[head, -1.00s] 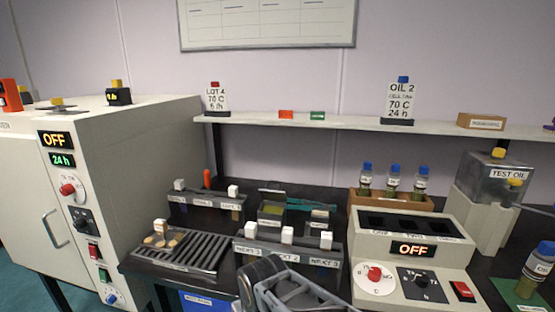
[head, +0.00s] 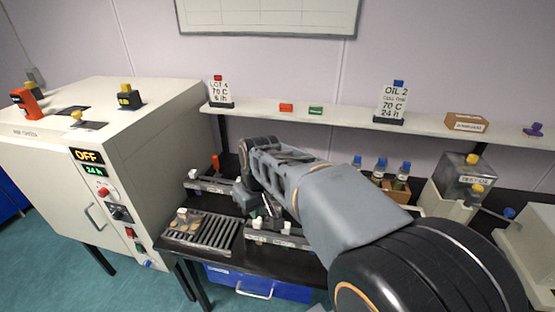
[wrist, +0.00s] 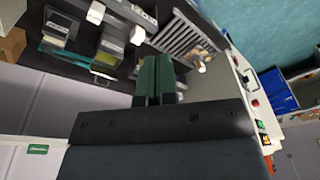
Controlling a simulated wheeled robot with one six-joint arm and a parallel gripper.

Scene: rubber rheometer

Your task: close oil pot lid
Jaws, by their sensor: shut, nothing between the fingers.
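My gripper (wrist: 155,62) is shut and empty; its two dark green fingers lie together in the wrist view. In the head view my arm crosses the bench, and its far end drops to the bench between the clip racks. The oil pot is hidden behind my arm in the head view. In the wrist view a small dark box, likely the oil pot (wrist: 109,46), lies to the left of the fingertips. Whether its lid is open or shut cannot be told. I see no clear contact between fingers and pot.
A slatted tray (head: 198,233) with samples stands at the left bench edge. Clip racks stand behind (head: 208,184) and in front (head: 275,238) of the gripper area. The oven (head: 120,150) stands left. Bottles (head: 381,168) and a test oil tank (head: 465,172) are right.

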